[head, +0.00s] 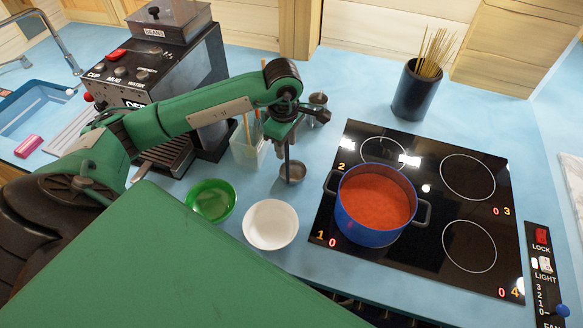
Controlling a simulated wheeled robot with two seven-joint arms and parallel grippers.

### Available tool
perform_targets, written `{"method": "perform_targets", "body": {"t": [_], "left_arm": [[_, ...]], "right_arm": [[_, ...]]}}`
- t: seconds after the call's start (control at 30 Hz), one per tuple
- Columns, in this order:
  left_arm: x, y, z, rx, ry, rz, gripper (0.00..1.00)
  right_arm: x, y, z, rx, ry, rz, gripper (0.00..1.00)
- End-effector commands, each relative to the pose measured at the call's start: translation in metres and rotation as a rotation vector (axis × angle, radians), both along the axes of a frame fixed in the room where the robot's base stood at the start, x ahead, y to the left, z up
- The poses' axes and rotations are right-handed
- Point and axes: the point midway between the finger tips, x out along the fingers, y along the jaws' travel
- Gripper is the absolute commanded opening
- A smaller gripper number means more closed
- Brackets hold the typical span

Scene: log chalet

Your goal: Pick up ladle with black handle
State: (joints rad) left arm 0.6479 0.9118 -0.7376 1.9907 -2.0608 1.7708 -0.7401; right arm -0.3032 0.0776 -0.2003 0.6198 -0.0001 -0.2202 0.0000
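The ladle with the black handle hangs nearly upright below my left gripper (287,122), its dark stem running down to a round metal bowl (292,172). The bowl is low over the blue counter, to the right of the utensil holder; I cannot tell whether it touches the counter. My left gripper appears shut on the top of the handle, but its fingers are small and dark and partly hide the grip. My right gripper is not in view.
A clear utensil holder (243,153) stands left of the ladle. A green bowl (211,201) and white bowl (270,224) are in front. A blue pot of red soup (374,201) sits on the black cooktop (450,258). A coffee machine (150,75) stands behind my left arm.

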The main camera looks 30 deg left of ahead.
Motion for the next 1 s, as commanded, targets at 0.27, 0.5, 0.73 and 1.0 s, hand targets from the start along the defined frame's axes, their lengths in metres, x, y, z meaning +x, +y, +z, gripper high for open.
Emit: {"method": "perform_targets", "body": {"t": [0.27,0.5,0.73,1.0], "left_arm": [[0.0,0.0,-0.002,0.0,-0.002,0.0,0.35],[0.0,0.0,-0.001,-0.001,-0.002,0.0,0.0],[0.001,0.0,-0.001,-0.001,-0.002,0.0,0.0],[0.002,0.0,0.011,-0.002,-0.007,-0.001,0.0]], "right_arm": [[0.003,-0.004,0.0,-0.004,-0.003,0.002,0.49],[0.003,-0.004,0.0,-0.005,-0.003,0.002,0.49],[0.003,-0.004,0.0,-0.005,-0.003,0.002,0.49],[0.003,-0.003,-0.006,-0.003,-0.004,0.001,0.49]]}}
